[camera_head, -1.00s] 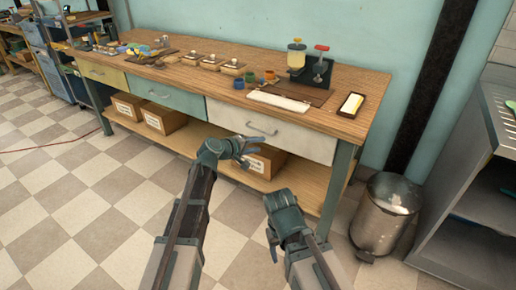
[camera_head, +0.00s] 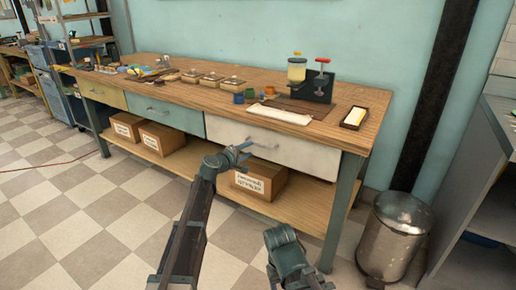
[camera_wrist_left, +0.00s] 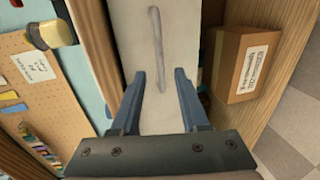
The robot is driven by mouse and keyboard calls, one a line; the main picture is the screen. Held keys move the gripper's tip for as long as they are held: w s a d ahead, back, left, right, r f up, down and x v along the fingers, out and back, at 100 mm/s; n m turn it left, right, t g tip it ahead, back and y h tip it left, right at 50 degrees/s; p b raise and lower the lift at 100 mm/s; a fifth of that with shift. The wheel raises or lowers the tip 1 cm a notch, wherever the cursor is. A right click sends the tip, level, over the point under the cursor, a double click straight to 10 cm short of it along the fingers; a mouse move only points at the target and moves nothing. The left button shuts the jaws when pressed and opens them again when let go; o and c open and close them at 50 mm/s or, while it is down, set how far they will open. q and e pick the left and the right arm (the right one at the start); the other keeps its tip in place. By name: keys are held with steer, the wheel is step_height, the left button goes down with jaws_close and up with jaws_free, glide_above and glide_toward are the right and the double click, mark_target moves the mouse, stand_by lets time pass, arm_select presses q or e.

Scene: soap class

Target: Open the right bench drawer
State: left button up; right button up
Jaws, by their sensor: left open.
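The right bench drawer (camera_head: 305,155) has a white front and appears shut under the wooden bench top. Its grey bar handle (camera_head: 266,146) is near the left gripper. My left gripper (camera_head: 243,153) is open in front of the drawer, just left of the handle. In the left wrist view the drawer front (camera_wrist_left: 185,30) fills the upper middle. The handle (camera_wrist_left: 157,45) runs lengthwise there, its lower end between the open fingertips (camera_wrist_left: 160,74) in the picture; I see no grip on it. My right gripper (camera_head: 285,250) is low, below the bench; its fingers are mostly hidden.
A blue-green drawer (camera_head: 163,110) and a yellow drawer (camera_head: 103,94) are to the left. Cardboard boxes, one of them (camera_head: 262,180) below the white drawer, sit on the lower shelf. A bench leg (camera_head: 345,205) and a metal bin (camera_head: 395,235) stand at right.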

mark_target(258, 145)
arm_select(q)
steer(key=b+x, duration=0.1)
steer(key=x, duration=0.7)
steer(key=shift+w, duration=0.1)
steer(key=shift+c, duration=0.2)
jaws_close()
stand_by(1.1)
